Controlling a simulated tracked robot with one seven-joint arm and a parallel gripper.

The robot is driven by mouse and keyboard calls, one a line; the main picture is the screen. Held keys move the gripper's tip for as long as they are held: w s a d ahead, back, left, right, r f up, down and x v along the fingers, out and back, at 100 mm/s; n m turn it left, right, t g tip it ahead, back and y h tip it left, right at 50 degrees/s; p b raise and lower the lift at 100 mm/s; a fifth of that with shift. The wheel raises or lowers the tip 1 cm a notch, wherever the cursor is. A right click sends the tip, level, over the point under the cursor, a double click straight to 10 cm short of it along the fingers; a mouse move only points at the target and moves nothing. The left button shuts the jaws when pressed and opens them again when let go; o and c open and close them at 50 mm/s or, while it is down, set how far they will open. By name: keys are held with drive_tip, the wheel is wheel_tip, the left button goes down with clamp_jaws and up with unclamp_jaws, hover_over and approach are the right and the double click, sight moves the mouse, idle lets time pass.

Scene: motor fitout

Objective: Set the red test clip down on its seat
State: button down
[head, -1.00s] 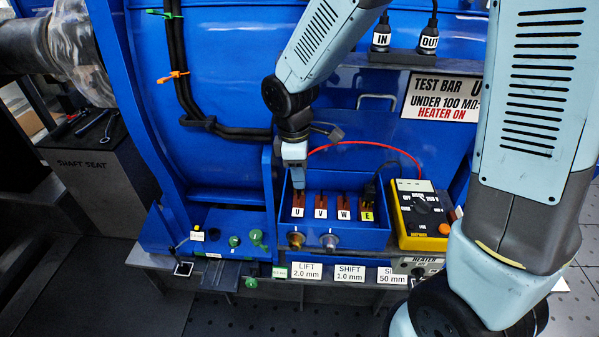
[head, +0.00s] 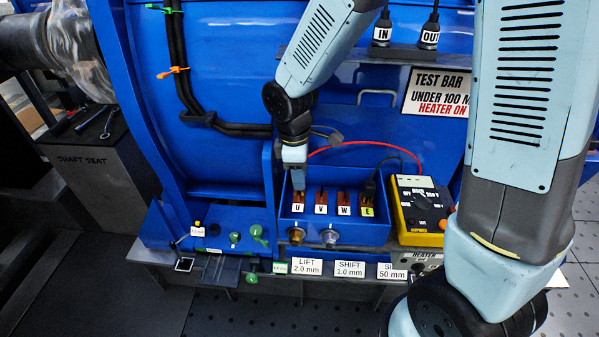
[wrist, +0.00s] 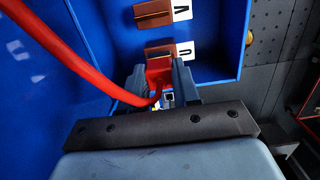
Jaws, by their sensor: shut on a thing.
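The red test clip (wrist: 158,72) shows in the wrist view between the two grey fingers of my gripper (wrist: 163,88), which is shut on it. A red lead (wrist: 85,62) runs from the clip toward the upper left. Just beyond the clip is the brown terminal block marked U (wrist: 161,51); I cannot tell whether they touch. In the head view my gripper (head: 297,182) points down over the U end of the blue terminal box (head: 345,232), and the clip is hidden there. Which spot is the clip's seat is not clear.
V and W blocks and a black clip (head: 371,188) at the E terminal stand right of U. A yellow meter (head: 421,212) sits beside the box, with the red lead (head: 365,143) arching toward it. The box walls are close around my gripper.

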drive_tip(key=shift+f, duration=0.5)
drive_tip(key=c, duration=0.7)
unclamp_jaws()
drive_tip(key=shift+c, duration=0.2)
wheel_tip(320, 180, up, 14)
drive_tip(key=a, duration=0.1)
drive_tip(key=shift+f, duration=0.15)
drive_tip(key=shift+a, duration=0.1)
